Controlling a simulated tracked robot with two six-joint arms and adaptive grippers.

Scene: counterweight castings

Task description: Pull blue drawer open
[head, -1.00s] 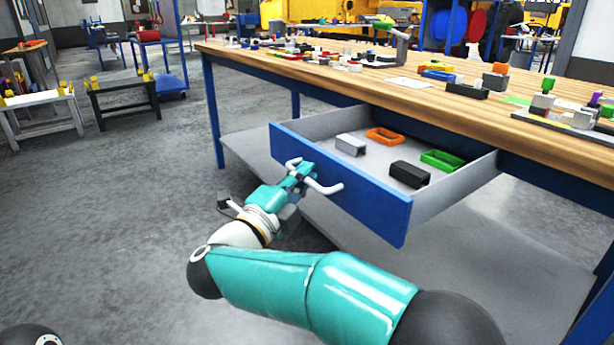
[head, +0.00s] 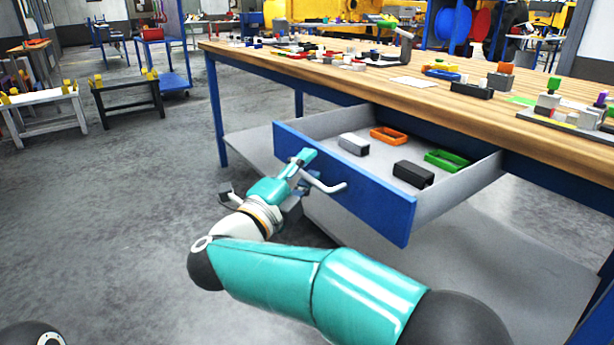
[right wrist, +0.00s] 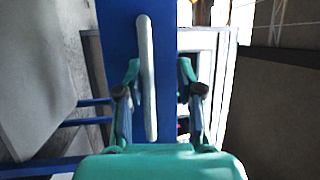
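The blue drawer (head: 345,190) stands well out from under the workbench in the head view, its inside showing. Its pale bar handle (head: 325,186) is on the blue front; the handle (right wrist: 147,75) also shows upright in the right wrist view. My right gripper (head: 303,166) is at the handle's left part. In the right wrist view its two teal fingers (right wrist: 157,68) are spread apart, one on each side of the handle, with a visible gap on the right side. Whether the left finger touches the bar is unclear. My left gripper is not in view.
Inside the drawer lie a grey block (head: 353,144), an orange frame (head: 389,136), a black block (head: 413,174) and a green frame (head: 447,160). The wooden benchtop (head: 400,92) above carries several small parts. A grey lower shelf (head: 250,147) lies below.

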